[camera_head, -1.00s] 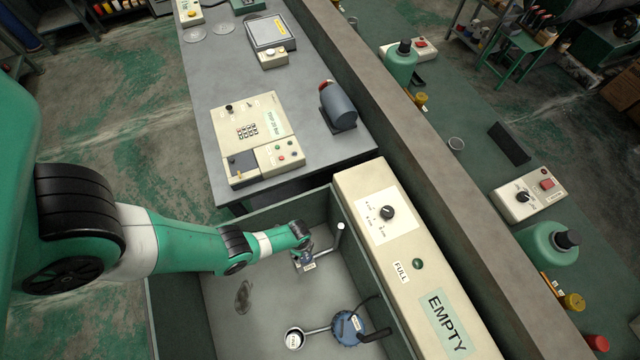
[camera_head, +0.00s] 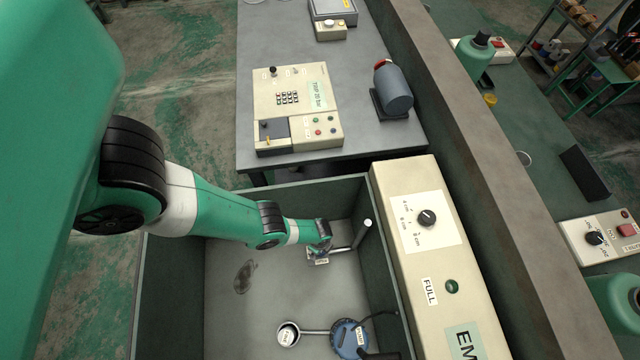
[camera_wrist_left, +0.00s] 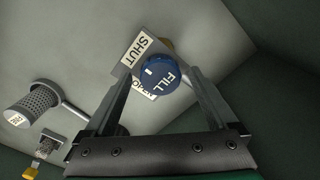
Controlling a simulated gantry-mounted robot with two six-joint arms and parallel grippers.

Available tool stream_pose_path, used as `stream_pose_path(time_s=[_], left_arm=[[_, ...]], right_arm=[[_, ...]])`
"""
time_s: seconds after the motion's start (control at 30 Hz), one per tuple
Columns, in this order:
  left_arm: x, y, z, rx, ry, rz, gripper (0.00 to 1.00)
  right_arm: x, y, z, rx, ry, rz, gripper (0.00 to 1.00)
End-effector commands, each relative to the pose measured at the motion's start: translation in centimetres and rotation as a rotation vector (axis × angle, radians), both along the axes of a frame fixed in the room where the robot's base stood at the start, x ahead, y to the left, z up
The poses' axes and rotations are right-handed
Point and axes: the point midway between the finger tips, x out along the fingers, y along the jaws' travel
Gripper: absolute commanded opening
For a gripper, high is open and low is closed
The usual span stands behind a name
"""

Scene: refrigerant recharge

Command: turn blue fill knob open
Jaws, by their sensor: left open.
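The blue fill knob (camera_wrist_left: 160,73) is round, marked FILL, with a short white mark near its left edge in the left wrist view. A grey plate beneath it carries a SHUT label (camera_wrist_left: 141,50) and a partly covered OPEN label (camera_wrist_left: 141,90), upside down in this view. My left gripper (camera_wrist_left: 160,76) is open, with one finger on each side of the knob. I cannot tell whether the fingers touch it. In the head view my left gripper (camera_head: 321,244) is low in the grey-floored bin, and it mostly hides the knob. My right gripper is not in view.
A larger blue round part (camera_head: 349,335) and a white-topped cup (camera_head: 288,334) are lower in the bin. A cream panel (camera_head: 461,255) with a black dial (camera_head: 427,217) borders the bin's right side.

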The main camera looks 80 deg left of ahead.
Motion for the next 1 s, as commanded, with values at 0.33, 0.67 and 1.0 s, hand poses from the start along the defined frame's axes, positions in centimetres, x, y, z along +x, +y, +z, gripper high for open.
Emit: stream_pose_path(time_s=[0.33, 0.67, 1.0], left_arm=[[0.02, 0.01, -0.17, 0.000, 0.000, 0.000, 0.83], [0.01, 0.00, -0.18, 0.000, 0.000, 0.000, 0.23], [0.02, 0.01, -0.20, 0.001, -0.001, 0.018, 0.06]], right_arm=[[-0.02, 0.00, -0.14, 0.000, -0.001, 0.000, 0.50], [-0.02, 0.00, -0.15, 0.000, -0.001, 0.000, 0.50], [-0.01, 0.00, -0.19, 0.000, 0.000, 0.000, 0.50]])
